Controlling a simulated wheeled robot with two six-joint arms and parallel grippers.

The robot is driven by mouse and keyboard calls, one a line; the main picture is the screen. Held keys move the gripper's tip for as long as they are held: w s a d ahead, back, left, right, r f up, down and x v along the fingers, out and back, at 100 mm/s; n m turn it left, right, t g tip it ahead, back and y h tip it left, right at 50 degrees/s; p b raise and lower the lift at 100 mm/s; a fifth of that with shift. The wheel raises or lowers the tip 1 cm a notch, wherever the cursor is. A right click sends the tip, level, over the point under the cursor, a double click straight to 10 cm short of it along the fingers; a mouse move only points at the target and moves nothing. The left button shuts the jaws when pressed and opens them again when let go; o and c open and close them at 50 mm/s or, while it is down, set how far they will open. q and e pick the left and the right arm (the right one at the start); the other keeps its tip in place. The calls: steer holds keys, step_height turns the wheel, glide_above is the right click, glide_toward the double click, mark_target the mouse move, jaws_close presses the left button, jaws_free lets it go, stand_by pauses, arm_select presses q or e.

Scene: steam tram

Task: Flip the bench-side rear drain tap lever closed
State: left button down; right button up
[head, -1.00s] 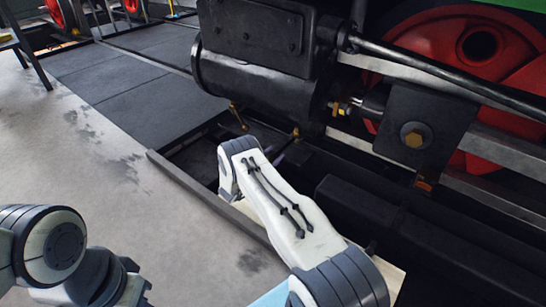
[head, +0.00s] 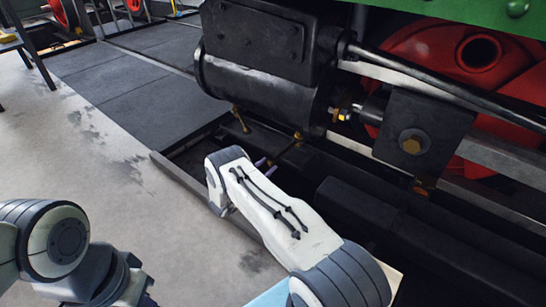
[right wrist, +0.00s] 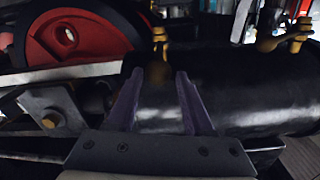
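The black cylinder (head: 260,90) has two brass drain taps below it. The rear tap (head: 297,137) is nearer the wheel; the front tap (head: 239,119) hangs at the cylinder's far left end. My right gripper (head: 265,162) is just below and left of the rear tap in the head view, mostly hidden by my own white wrist. In the right wrist view, its two purple fingers (right wrist: 160,85) stand apart, with a brass tap (right wrist: 160,45) beyond and between their tips. I cannot tell whether they touch it. Another brass tap (right wrist: 288,36) shows at upper right.
A red wheel (head: 480,55) and a steel rod with a bolted black block (head: 420,130) lie to the right. A dark pit runs under the cylinder, with a kerb (head: 190,185) along it. Grey floor (head: 110,160) is clear at left.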

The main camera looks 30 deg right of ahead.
steer(key=shift+p+v, duration=0.65)
steer(key=shift+v, duration=1.7)
